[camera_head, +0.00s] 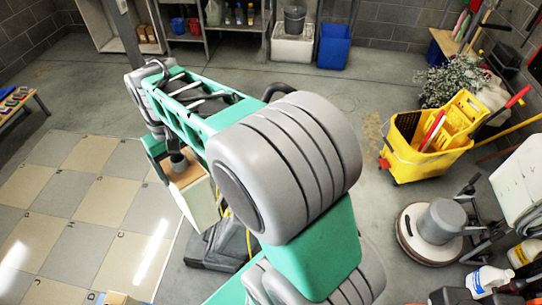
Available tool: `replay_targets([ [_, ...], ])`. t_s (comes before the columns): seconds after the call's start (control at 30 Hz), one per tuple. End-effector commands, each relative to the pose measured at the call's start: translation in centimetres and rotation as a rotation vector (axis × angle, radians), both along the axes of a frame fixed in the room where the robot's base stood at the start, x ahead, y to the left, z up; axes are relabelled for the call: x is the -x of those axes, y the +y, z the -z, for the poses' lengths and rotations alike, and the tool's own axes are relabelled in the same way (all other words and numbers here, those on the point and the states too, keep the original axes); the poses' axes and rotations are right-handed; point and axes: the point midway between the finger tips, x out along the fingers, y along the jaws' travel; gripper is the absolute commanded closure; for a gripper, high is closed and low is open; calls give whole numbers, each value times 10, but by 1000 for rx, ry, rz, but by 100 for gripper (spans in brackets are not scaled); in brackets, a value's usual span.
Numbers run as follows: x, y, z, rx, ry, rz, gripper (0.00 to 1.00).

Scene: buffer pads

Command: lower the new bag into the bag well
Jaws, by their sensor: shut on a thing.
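A cream, box-shaped bag with a tan top (202,204) hangs left of centre, below the far end of my green and grey arm. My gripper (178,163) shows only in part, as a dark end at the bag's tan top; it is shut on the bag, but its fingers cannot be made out. A dark grey machine with a yellow cord (215,252) stands on the floor just below and to the right of the bag. My arm hides much of it. I cannot make out the bag well, nor tell whether the bag touches the machine.
Checkered floor tiles (75,190) lie clear at left. A yellow mop bucket (402,160) and a floor buffer (432,238) stand at right, with bottles (490,278) at the lower right. Shelves, a grey bucket (294,20) and a blue bin (334,48) line the back.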

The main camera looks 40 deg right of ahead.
Motion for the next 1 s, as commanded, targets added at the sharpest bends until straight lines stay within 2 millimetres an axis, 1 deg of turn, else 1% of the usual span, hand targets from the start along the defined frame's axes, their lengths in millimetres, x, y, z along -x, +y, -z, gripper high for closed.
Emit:
replay_targets([
  [0.03, 0, -17, 12, -9, 8, 40, 80],
  [0.07, 0, -28, 20, -17, 8, 64, 80],
  [0.17, 3, -73, 52, -57, 7, 168, 80],
  [0.2, 7, -93, 66, -78, 4, 217, 80],
  [0.27, 16, -123, 88, -113, -7, 297, 80],
  [0.3, 23, -142, 102, -138, -17, 353, 80],
  [0.4, 46, -184, 135, -205, -52, 492, 80],
  [0.47, 59, -204, 150, -241, -76, 571, 80],
  [0.5, 67, -218, 157, -261, -94, 625, 80],
  [0.6, 80, -255, 165, -294, -133, 752, 80],
  [0.7, 86, -278, 169, -303, -154, 828, 80],
  [0.73, 87, -282, 170, -306, -157, 842, 80],
  [0.83, 88, -288, 173, -308, -163, 861, 80],
  [1.0, 86, -286, 181, -307, -163, 861, 80],
])
